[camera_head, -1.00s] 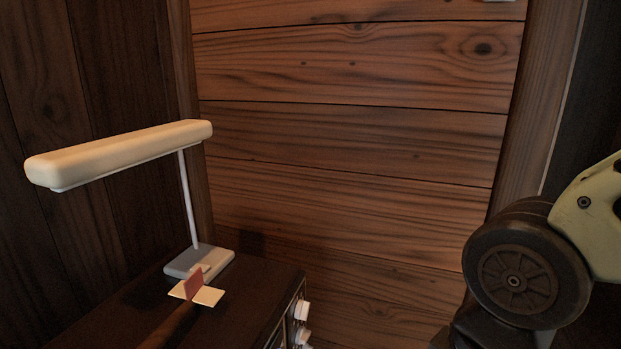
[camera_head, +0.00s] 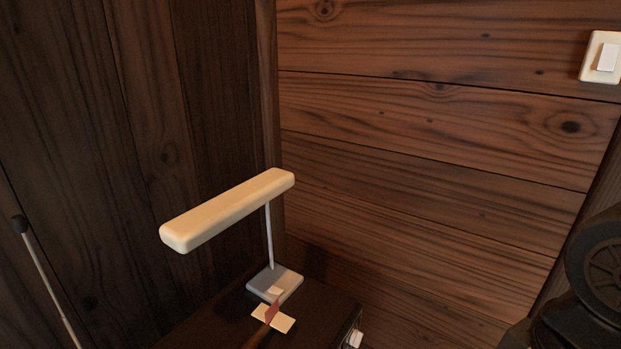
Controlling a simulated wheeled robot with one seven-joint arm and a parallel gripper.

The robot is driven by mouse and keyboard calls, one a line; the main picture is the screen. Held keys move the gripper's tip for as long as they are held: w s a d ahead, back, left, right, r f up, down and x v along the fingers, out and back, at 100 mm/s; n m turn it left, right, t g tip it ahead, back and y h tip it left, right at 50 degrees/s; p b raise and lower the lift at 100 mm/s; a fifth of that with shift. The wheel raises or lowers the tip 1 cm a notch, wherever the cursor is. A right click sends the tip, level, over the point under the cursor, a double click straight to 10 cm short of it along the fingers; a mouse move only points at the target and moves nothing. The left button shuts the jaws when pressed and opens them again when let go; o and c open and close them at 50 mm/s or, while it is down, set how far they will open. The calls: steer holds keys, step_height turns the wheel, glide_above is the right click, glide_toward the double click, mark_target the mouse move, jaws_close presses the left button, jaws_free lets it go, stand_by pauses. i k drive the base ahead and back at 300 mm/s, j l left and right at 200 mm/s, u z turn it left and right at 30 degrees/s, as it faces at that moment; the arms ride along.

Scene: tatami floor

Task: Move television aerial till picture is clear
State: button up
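A thin rod with a dark ball tip (camera_head: 48,285) leans at the lower left edge and looks like the television aerial. Its lower end is cut off by the frame. A dark box (camera_head: 335,306) at the bottom, with a pale knob on its right face, may be the television. Its screen is not visible, so I cannot tell the picture. My gripper is not in view. Only a dark round joint of my arm shows at the right edge, well apart from the rod.
A cream desk lamp (camera_head: 225,212) with a grey base stands on the dark box. In front of its base is a small cream and red piece (camera_head: 272,314) on a brown stick. Wooden walls meet behind. A light switch (camera_head: 603,58) is at the upper right.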

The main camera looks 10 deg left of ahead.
mark_target(18, 223)
steer(key=u, duration=2)
